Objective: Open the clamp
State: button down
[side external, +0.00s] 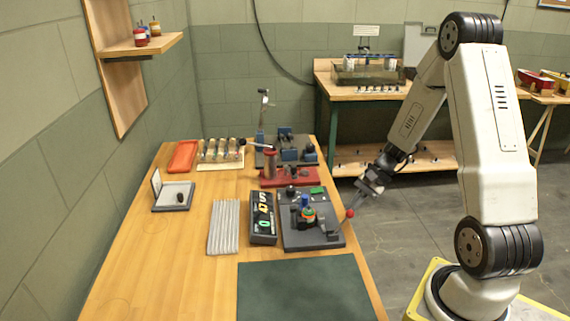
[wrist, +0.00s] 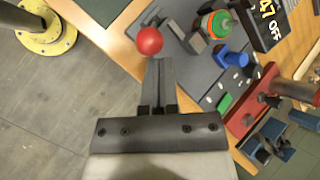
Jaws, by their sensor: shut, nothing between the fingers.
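A red ball knob (side external: 349,213) stands at the right edge of a dark grey base plate (side external: 300,240). In the wrist view the knob (wrist: 149,41) is just beyond my fingertips; whether they touch it I cannot tell. A grey clamp body (wrist: 190,38) is on the plate beside the knob, next to an orange and green round part (wrist: 216,24). The knob's link to the clamp is mostly hidden.
A black panel with labels (side external: 262,219) stands left of the plate. A red fixture (side external: 288,178) and blue blocks are behind it. A green mat (side external: 303,292) lies at the front. The floor is open beyond the table's right edge.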

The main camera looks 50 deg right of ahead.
jog(key=shift+w+a+r+g+h, duration=0.1)
jog(key=shift+a+r+g+h, duration=0.05)
jog(key=shift+g+h, duration=0.15)
jog(key=shift+w+a+r, duration=0.3)
jog(key=shift+w+a, duration=0.1)
dwell(0.5)
jog(key=w+a+g+h, duration=0.4)
jog(key=shift+w+a+r+m, duration=0.3)
jog(key=shift+r+m, duration=0.05)
jog(key=shift+m, duration=0.05)
dwell(0.9)
jog(key=shift+r+h, duration=0.15)
jog(key=shift+h, duration=0.15)
jog(key=shift+r, duration=0.7)
jog(key=shift+d, duration=0.15)
